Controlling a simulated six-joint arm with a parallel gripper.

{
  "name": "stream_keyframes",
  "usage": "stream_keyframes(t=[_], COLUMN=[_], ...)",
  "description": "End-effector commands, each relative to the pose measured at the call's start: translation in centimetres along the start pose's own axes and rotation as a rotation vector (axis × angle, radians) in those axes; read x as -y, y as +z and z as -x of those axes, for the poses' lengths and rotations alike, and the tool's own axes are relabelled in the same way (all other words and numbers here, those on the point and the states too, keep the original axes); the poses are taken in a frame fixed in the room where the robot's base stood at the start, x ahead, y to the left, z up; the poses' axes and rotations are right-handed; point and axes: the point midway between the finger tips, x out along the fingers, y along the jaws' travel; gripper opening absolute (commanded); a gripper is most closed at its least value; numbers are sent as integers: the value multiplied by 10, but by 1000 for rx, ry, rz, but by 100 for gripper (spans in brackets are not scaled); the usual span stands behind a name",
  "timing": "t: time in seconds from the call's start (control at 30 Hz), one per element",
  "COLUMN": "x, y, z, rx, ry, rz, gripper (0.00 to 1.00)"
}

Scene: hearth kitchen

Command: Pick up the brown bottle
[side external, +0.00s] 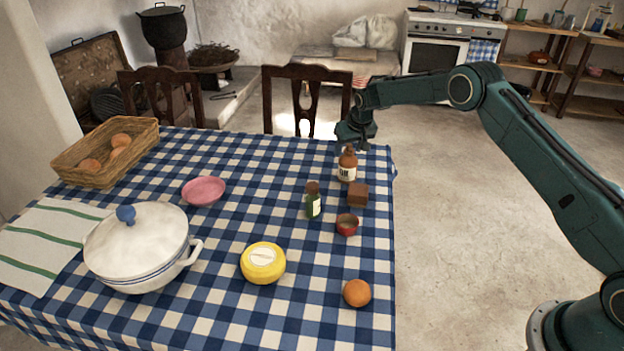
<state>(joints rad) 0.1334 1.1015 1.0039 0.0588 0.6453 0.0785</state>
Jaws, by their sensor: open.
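The brown bottle (348,165) stands upright near the far right part of the checked table. It has a rounded brown top and a pale label with dark lettering. My gripper (353,143) is open, at the bottle's top, coming down from above and behind it in the picture. I cannot tell whether the fingers touch the bottle or stand around its neck.
A brown block (357,194), a green bottle (313,200) and a small red bowl (347,224) stand close in front. A yellow round container (263,263), an orange (357,293), a pink plate (204,191) and a white pot (138,250) lie farther off. A chair (307,75) stands behind.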

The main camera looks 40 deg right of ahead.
Motion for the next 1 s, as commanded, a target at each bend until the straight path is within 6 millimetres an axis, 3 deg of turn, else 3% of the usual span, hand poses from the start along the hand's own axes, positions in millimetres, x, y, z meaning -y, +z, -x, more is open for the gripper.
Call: stream_keyframes(t=[0.03,0.3,0.77,1.0], x=[0,0,0,0], y=[0,0,1,-8], z=[0,0,1,18], rx=[0,1,5,0], ry=[0,0,0,0], rz=[0,0,0,0], gripper=[54,1,0,0])
